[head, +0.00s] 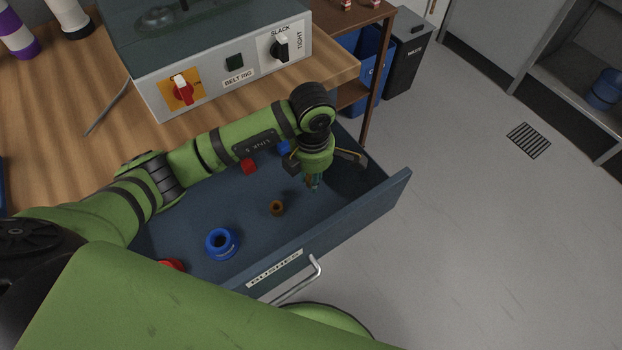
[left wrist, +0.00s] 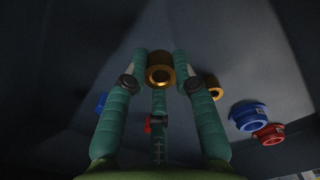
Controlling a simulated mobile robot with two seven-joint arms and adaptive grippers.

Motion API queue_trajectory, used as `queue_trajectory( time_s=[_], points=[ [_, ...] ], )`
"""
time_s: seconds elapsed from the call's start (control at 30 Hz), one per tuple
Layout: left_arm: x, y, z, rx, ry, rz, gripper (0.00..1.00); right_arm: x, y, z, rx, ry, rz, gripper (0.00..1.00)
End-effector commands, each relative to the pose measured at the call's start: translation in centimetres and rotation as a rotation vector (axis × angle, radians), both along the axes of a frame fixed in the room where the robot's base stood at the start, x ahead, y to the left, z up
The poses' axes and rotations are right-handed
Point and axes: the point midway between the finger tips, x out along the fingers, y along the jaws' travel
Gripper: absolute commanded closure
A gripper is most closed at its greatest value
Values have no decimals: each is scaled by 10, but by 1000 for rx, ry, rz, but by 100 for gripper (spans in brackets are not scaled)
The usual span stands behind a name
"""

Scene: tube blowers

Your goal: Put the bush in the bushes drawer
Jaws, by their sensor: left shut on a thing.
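In the head view the fingers mostly hide this bush. I cannot tell whether it touches the drawer floor. My right gripper is not in view.
Loose in the drawer lie a small brass bush (head: 277,208), a blue flanged bush (head: 222,244), a red one (head: 171,265), a small red piece (head: 249,166) and a small blue one (head: 284,147). The belt rig box (head: 235,80) stands on the bench above. Floor to the right is clear.

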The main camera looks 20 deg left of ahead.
Motion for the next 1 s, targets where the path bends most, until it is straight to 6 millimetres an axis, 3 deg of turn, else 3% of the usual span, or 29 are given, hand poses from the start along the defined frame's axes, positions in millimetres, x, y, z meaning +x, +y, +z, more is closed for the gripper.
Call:
queue_trajectory(
  time_s=[0.2,0.57,0.6,0.63,0.67,1.0],
  points=[
    [-1,0,-29,-1,3,0,100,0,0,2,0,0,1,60],
    [0,0,-34,0,0,-1,100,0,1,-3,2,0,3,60],
    [0,0,-34,0,0,-1,64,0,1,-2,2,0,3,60],
    [0,0,-33,0,0,-1,52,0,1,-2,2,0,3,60],
    [0,0,-33,0,1,-1,49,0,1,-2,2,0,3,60],
    [-1,0,-31,0,1,-1,49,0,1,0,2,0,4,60]
  ],
)
